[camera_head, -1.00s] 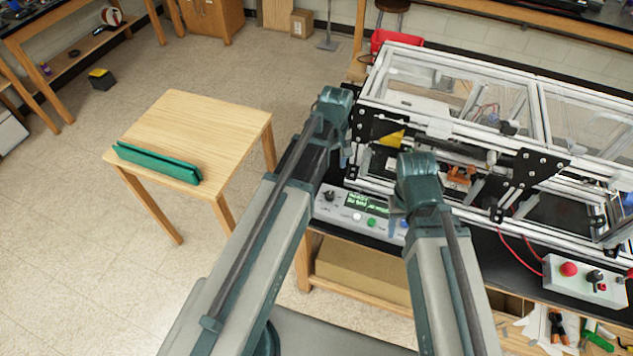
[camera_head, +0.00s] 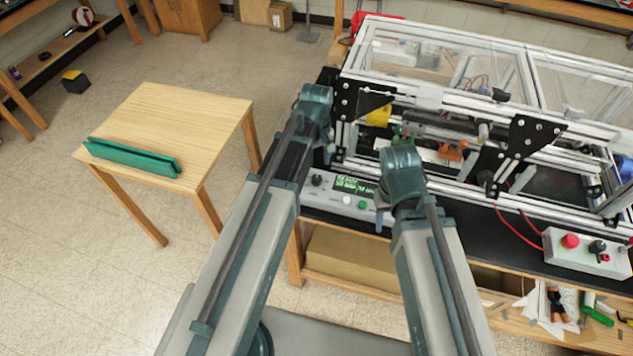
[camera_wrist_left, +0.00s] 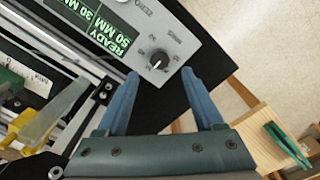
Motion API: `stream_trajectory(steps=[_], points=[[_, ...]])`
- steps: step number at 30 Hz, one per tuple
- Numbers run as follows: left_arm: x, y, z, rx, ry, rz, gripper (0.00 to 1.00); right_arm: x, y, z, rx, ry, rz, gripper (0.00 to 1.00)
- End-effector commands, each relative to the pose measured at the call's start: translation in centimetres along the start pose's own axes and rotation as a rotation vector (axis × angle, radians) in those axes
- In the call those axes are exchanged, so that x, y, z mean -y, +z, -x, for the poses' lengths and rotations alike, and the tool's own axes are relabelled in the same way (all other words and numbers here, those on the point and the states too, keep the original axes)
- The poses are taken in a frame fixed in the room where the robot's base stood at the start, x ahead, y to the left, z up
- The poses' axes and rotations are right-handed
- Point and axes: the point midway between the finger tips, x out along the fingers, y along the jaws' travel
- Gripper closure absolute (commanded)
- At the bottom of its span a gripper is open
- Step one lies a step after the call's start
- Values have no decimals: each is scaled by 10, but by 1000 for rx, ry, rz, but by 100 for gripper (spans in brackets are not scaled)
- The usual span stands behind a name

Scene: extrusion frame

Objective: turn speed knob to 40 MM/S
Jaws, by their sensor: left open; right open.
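The grey control box (camera_head: 333,203) stands at the front edge of the black bench top. Its black speed knob (camera_head: 317,180) is at the left end, beside a lit green display (camera_head: 354,186). In the left wrist view the knob (camera_wrist_left: 158,60) has a pale pointer mark toward the lower left, and the display (camera_wrist_left: 108,28) reads READY, 50 MM and 30 MM. My left gripper (camera_wrist_left: 159,76) is open and empty, its fingertips apart on either side of the knob's end of the box. My right gripper (camera_head: 386,198) is near the box's right end, fingers mostly hidden.
White (camera_head: 347,199) and green (camera_head: 362,205) buttons sit right of the knob. The extrusion frame (camera_head: 440,115) stands behind the box. A second box with a red button (camera_head: 570,241) is at the right. A wooden table (camera_head: 190,115) holds a green part (camera_head: 133,157).

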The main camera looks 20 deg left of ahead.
Motion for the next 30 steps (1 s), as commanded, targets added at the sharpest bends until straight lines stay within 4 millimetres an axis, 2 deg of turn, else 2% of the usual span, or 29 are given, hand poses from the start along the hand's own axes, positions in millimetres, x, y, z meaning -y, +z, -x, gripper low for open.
stream_trajectory(steps=[1, 10, 15, 23, 25, 30], points=[[0, 0, -15, 0, 0, 0, 31, 1, -1, -15, 0, 0, 2, 50], [0, 0, -54, 0, 0, 0, 31, 5, -3, -53, 0, 0, 0, 50], [0, 0, -62, 0, 0, 0, 31, 6, -4, -62, 0, 0, -1, 50], [0, 0, -61, 0, 0, 0, 31, 6, -4, -61, 0, 0, -1, 50], [0, 0, -61, 0, 0, 0, 38, 6, -4, -61, 0, 0, -1, 50], [0, 0, -61, 0, 0, 0, 69, 6, -4, -61, 0, 0, -1, 50]])
